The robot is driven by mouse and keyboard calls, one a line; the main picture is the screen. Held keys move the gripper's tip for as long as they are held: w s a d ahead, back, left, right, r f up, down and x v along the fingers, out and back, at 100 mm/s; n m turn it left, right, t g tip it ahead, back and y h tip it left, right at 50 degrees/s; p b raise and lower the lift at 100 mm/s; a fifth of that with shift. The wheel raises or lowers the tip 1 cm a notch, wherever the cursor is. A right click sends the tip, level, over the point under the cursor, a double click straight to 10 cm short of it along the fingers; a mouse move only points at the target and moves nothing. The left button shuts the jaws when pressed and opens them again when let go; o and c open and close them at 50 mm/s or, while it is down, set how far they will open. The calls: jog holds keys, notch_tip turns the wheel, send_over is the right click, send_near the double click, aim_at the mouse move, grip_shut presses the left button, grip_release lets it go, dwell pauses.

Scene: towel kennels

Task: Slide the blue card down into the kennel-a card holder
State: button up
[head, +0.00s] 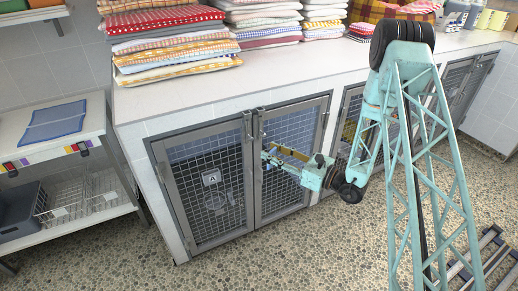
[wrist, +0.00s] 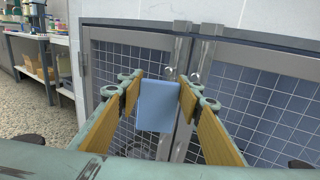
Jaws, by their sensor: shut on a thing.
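My gripper (head: 270,155) is shut on the blue card (wrist: 156,106), which hangs upright between the two yellow-padded fingers in the wrist view. In the head view I cannot clearly make out the card. The gripper is in front of the kennel doors, near where the two doors meet. A plate marked A (head: 211,178) is on the mesh of the left kennel door (head: 205,215), to the left of my gripper. I cannot clearly make out a card holder in either view. In the wrist view the card hides part of the door behind it.
Stacks of folded towels (head: 170,40) lie on the white counter (head: 260,72) above the kennels. A shelf unit (head: 95,142) with a blue cloth (head: 53,122) and a wire basket (head: 82,195) stands at left. The pebbled floor (head: 260,255) before the doors is clear.

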jog(key=s+d+f+n+g, duration=0.1)
jog(key=s+d, duration=0.3)
jog(key=d, duration=0.6)
jog(key=shift+s+f+y, duration=0.2)
jog(key=shift+f+y, duration=0.2)
jog(key=shift+f, duration=0.45)
jog(key=shift+s, duration=0.2)
